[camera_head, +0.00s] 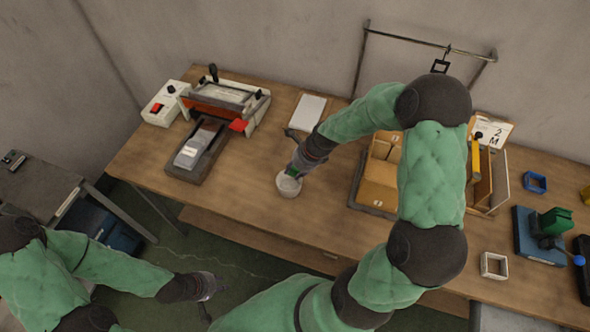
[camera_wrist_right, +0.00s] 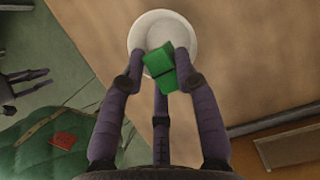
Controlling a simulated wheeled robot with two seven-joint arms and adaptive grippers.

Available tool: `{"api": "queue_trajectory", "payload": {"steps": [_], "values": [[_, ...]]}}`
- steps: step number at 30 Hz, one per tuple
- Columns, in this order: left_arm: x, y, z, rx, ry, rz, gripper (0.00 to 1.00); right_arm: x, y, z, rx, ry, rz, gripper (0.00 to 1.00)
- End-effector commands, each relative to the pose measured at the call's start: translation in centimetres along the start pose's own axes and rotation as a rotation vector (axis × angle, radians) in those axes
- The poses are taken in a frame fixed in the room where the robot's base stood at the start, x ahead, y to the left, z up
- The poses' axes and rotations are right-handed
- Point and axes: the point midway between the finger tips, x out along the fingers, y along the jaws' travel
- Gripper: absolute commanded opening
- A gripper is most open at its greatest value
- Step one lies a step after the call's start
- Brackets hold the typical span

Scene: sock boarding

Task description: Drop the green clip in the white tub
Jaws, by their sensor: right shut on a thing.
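The green clip (camera_wrist_right: 158,66) is held between the fingertips of my right gripper (camera_wrist_right: 160,60). In the right wrist view it overlaps the round white tub (camera_wrist_right: 140,32), which lies beyond it. In the head view the white tub (camera_head: 288,187) stands near the front edge of the wooden table, and my right gripper (camera_head: 294,170) points down at its opening. A little green of the clip shows at the fingertips. The exact gap between clip and rim cannot be told. My left gripper (camera_head: 212,288) is open and empty, low in front of the table.
A dark press-like device (camera_head: 200,145) and a white-and-red machine (camera_head: 228,97) stand at the table's left. A white sheet (camera_head: 308,112) lies behind the tub. Cardboard boxes (camera_head: 378,185) sit in a tray to the right. The table left of the tub is clear.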

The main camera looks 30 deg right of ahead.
Motion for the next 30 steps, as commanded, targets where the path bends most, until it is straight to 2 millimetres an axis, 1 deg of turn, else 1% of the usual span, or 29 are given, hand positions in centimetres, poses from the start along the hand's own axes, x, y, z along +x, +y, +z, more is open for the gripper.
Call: {"api": "queue_trajectory", "payload": {"steps": [2, 10, 11, 12, 13, 14, 24, 26, 29, 30], "values": [[0.4, -0.1, 0.0, 0.000, 0.000, 0.000, 0.27, 0.3, 0.0, -0.1, 0.000, 0.000, -0.001, 0.17], [0.3, -0.1, 0.0, 0.000, 0.001, 0.000, 0.27, 0.2, 0.0, -0.1, 0.000, 0.000, -0.001, 0.17], [0.3, -0.1, 0.0, 0.000, 0.001, 0.000, 0.27, 0.2, 0.0, -0.1, 0.000, 0.000, 0.000, 0.37], [0.3, -0.1, 0.0, 0.000, 0.001, 0.000, 0.27, 0.2, 0.0, -0.1, 0.000, 0.000, 0.000, 0.48], [0.3, -0.1, 0.0, 0.000, 0.001, 0.000, 0.27, 0.2, 0.0, -0.1, 0.000, 0.000, 0.000, 0.57], [0.3, -0.1, 0.0, 0.000, 0.001, 0.000, 0.27, 0.2, 0.0, -0.1, 0.000, 0.000, 0.000, 0.59], [0.3, -0.1, 0.0, 0.000, 0.001, 0.000, 0.27, 0.1, 0.0, -0.1, 0.000, 0.000, -0.001, 0.59], [0.3, -0.1, 0.0, 0.000, 0.001, 0.000, 0.27, -0.3, -0.1, -0.1, 0.000, -0.001, -0.002, 0.59], [0.3, -0.1, 0.0, 0.000, 0.001, 0.000, 0.27, -1.4, -0.1, -0.1, 0.000, -0.002, -0.003, 0.59], [0.3, -0.1, 0.0, 0.000, 0.001, 0.000, 0.27, -2.1, -0.1, -0.1, 0.000, -0.002, -0.004, 0.59]]}}
